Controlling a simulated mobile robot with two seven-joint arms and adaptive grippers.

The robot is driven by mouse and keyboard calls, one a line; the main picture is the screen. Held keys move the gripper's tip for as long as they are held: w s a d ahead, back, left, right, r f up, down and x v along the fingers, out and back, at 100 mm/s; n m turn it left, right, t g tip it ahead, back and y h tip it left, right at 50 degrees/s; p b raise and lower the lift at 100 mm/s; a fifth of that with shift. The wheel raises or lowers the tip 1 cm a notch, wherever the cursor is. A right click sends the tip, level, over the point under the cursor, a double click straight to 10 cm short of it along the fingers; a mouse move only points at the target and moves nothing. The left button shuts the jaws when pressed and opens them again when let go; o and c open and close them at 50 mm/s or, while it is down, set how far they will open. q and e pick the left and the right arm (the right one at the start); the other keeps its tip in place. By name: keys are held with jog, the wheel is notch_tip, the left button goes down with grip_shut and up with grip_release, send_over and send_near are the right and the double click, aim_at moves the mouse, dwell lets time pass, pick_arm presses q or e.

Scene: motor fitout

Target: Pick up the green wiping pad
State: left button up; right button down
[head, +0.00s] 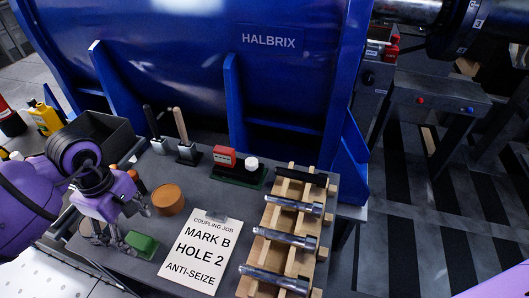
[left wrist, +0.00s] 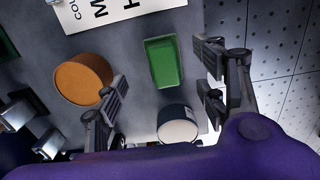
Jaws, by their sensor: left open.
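The green wiping pad (head: 142,245) lies on the dark bench top, left of the white job sheet. It also shows as a green block with a raised rim in the left wrist view (left wrist: 163,62), between and beyond the fingers. My left gripper (head: 130,230) is open and empty, close beside and above the pad in the head view. Its spread fingers also show in the left wrist view (left wrist: 162,70). I cannot tell the exact height above the bench. My right gripper is not in view.
An orange-brown round tub (head: 168,199) stands close to the gripper. A round jar with a pale top (left wrist: 178,123) sits near the pad. The job sheet (head: 201,253) lies flat to the right, then a wooden rack (head: 245,284) holding several bolts. A dark bin (head: 104,132) stands behind.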

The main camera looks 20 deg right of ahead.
aim_at(137, 239)
pick_arm(q)
jog(key=shift+w+a+f, duration=0.15)
jog(key=shift+w+a, duration=0.15)
jog(key=shift+a, duration=0.05)
jog(key=f, duration=0.7)
jog(key=shift+s+a, duration=0.1)
jog(key=shift+s, duration=0.1)
jog(key=c, duration=1.3)
jog(key=shift+r, duration=0.15)
jog(key=shift+r, duration=0.2)
notch_tip(137, 239, up, 2)
jog(key=shift+r, duration=0.1)
jog(key=d+r, duration=0.1)
jog(key=s+d+r, duration=0.1)
jog(key=r, duration=0.1)
jog(key=d+r, duration=0.2)
jog(key=shift+s+r, duration=0.15)
jog(key=shift+s, duration=0.05)
jog(key=s+d+r, duration=0.1)
jog(key=d, duration=0.2)
jog(key=s+d+r, duration=0.1)
jog(key=d+r, duration=0.1)
jog(key=d, duration=0.1)
jog(key=s+d+r, duration=0.1)
jog(key=d+r, duration=0.1)
jog(key=d, duration=0.1)
jog(key=shift+s+p, duration=0.3)
jog(key=shift+s, duration=0.1)
